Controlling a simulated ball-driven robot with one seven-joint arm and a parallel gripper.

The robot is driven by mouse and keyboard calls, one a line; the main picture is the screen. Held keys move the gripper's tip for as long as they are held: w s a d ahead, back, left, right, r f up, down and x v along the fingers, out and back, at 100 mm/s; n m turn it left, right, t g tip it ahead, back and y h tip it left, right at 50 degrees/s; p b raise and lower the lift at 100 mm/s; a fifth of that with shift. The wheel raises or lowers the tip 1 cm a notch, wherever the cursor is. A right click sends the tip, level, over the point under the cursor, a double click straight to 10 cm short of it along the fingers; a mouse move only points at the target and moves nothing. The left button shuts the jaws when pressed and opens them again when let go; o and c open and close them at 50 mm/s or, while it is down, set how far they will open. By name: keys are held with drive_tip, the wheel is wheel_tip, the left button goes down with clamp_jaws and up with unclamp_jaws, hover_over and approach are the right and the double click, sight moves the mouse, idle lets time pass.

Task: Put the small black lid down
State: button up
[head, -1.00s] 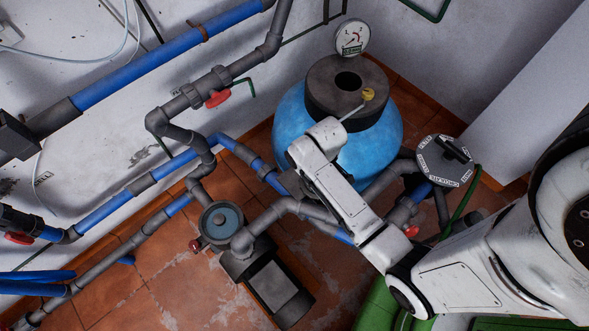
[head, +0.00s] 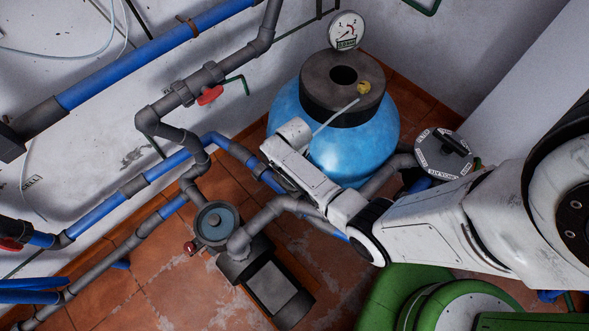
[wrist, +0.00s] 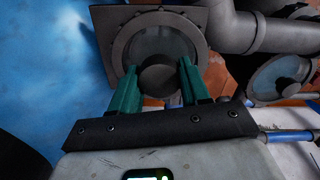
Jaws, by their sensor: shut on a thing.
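The small black lid (wrist: 159,77) shows in the wrist view as a dark disc between the green fingertips. My gripper (wrist: 157,76) is shut on it. Behind the lid in that view is a round grey collar with a clear, glassy cover (wrist: 160,42); I cannot tell whether the lid touches it. In the head view my white arm reaches in from the right and ends in front of the blue tank (head: 355,150). The gripper and the lid are hidden behind the arm there.
The pump (head: 272,285) with its round strainer cover (head: 216,220) stands on the tiled floor. Grey and blue pipes cross around it. A valve head with a black handle (head: 443,153) stands right of the tank. A green machine (head: 395,292) is at the bottom right.

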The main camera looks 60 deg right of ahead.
drive_tip(key=shift+f, duration=0.15)
drive_tip(key=o, duration=1.2)
wheel_tip(320, 180, up, 12)
drive_tip(key=p, duration=0.2)
drive_tip(key=s+a+r+t, duration=0.1)
drive_tip(key=s+a+r, duration=0.9)
drive_tip(key=s, duration=0.4)
drive_tip(key=shift+a+r+n, duration=0.3)
drive_tip(key=shift+a+r, duration=0.05)
drive_tip(key=shift+a, duration=0.35)
